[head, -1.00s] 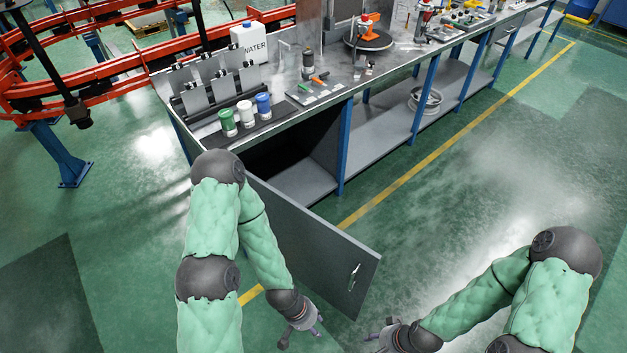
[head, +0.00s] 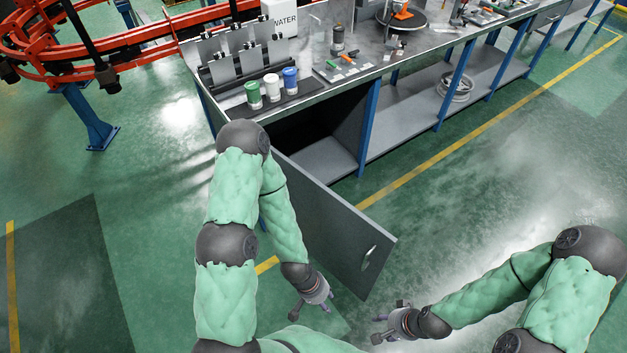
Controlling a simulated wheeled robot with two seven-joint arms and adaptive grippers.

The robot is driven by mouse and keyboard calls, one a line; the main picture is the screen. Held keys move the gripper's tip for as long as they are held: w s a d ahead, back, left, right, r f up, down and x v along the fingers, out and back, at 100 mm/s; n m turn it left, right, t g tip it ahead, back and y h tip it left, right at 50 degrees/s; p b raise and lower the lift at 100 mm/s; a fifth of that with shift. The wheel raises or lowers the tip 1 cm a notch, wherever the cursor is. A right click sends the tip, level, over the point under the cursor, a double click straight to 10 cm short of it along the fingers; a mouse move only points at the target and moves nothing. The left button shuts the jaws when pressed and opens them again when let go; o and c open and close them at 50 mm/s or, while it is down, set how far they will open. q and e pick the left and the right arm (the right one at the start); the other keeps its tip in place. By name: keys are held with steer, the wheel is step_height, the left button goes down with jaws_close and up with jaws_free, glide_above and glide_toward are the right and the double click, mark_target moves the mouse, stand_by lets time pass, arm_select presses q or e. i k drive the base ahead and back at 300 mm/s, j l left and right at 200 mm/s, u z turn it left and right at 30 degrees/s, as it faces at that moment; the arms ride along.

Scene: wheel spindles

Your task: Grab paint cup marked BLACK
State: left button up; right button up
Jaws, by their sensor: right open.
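A dark cylindrical cup (head: 338,40) stands on the workbench, behind the row of coloured cups. Any marking on it is too small to read. A green cup (head: 253,95), a white cup (head: 272,88) and a blue cup (head: 290,79) stand in a row near the bench's front left edge; no BLACK label is readable on them. My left gripper (head: 309,313) is low in front of the bench, beside the open cabinet door, with its fingers apart and nothing between them. My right gripper (head: 378,328) is open and empty, farther right, over the floor. Both are well below the bench top.
The open cabinet door (head: 335,225) juts out from the workbench (head: 330,92) near my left arm. A white WATER container (head: 281,20), metal panels (head: 222,70) and small tools (head: 345,60) are on the bench. The floor at right is clear.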

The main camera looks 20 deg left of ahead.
mark_target(338, 30)
steer(key=z, duration=0.65)
steer(key=i+l+z, duration=0.1)
steer(key=l, duration=0.3)
steer(key=i+l, duration=0.25)
steer(key=l, duration=0.15)
steer(key=i+l+z, duration=0.15)
steer(key=l, duration=0.25)
steer(key=i+l+z, duration=0.1)
steer(key=i+l, duration=0.15)
steer(key=l, duration=0.15)
steer(key=i+u, duration=0.3)
steer(key=i, duration=0.15)
steer(key=i+u, duration=0.35)
steer(key=i, duration=0.15)
steer(key=i+l+u, duration=0.3)
steer(key=i, duration=0.15)
steer(key=i+l+u, duration=0.2)
steer(key=i+u, duration=0.15)
steer(key=i, duration=0.1)
